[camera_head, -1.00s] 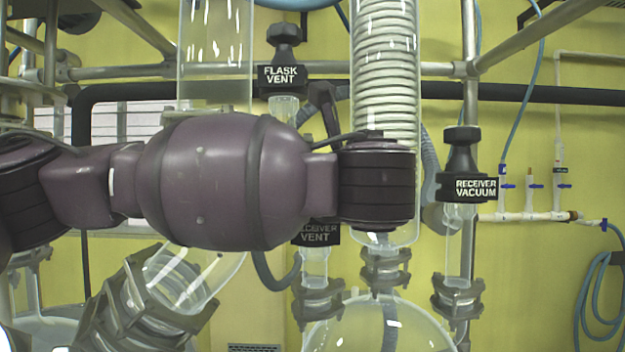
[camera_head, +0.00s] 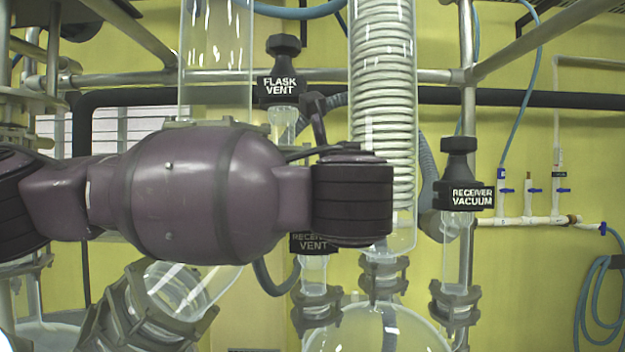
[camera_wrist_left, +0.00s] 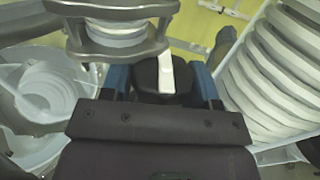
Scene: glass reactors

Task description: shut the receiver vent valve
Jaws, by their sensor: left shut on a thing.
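The receiver vent valve (camera_head: 313,243) shows in the head view as a black label block above a clear glass neck. Its upper part is hidden behind my left arm, and so is my left gripper. In the left wrist view the blue fingers of my left gripper (camera_wrist_left: 162,82) stand on both sides of a black valve knob (camera_wrist_left: 150,74) with a white strip in front of it. The gripper is shut on this knob. The knob's label cannot be read in that view. My right gripper is not in view.
The flask vent valve (camera_head: 283,85) stands above my left arm, and the receiver vacuum valve (camera_head: 466,193) to its right. A glass coil condenser (camera_head: 384,90) rises close behind my wrist. Metal frame bars (camera_head: 440,76) cross behind. A glass vessel (camera_head: 375,330) lies below.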

